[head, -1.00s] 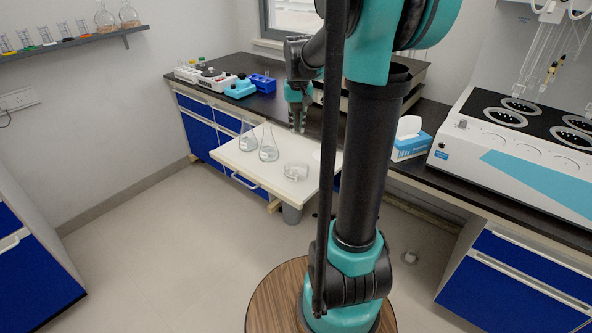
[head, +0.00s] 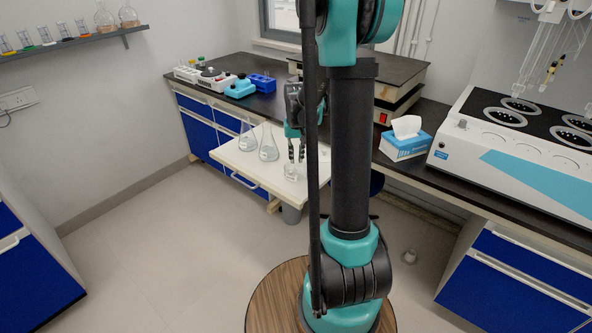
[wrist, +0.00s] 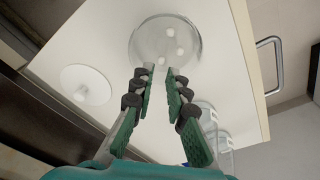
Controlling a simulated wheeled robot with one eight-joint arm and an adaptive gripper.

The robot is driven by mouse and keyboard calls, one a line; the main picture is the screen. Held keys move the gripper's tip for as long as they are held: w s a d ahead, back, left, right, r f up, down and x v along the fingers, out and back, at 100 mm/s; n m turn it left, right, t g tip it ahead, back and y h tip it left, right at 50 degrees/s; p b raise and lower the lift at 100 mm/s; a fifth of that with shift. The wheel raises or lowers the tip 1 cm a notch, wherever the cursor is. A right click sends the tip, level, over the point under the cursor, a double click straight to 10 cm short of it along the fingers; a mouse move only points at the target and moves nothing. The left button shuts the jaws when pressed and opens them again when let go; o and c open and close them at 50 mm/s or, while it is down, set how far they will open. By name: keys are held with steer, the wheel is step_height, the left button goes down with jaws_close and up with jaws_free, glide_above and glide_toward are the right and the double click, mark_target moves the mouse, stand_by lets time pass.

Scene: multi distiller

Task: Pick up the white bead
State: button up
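A round clear glass dish (wrist: 140,42) sits on the white pull-out board (head: 250,172). In the wrist view it holds small white beads, one near the dish's middle (wrist: 170,32), one to its right (wrist: 180,52) and one close to the fingertips (wrist: 161,60). In the head view the dish (head: 291,173) is small and I cannot make out the beads. My gripper (wrist: 161,70) points down over the near rim of the dish. Its fingers are apart with a gap between them and nothing held. In the head view my gripper (head: 296,157) is just above the dish.
Two glass flasks (head: 268,150) stand on the board left of the dish. A white round disc (wrist: 85,85) lies on the board in the wrist view. A tissue box (head: 404,142) and a blue rack (head: 262,82) stand on the dark bench.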

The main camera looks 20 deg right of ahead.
mark_target(296, 168)
steer(key=shift+w+f, duration=0.1)
steer(key=shift+f, duration=1.8)
steer(key=shift+c, duration=0.2)
steer(key=shift+c, duration=1.4)
steer(key=shift+r, duration=0.15)
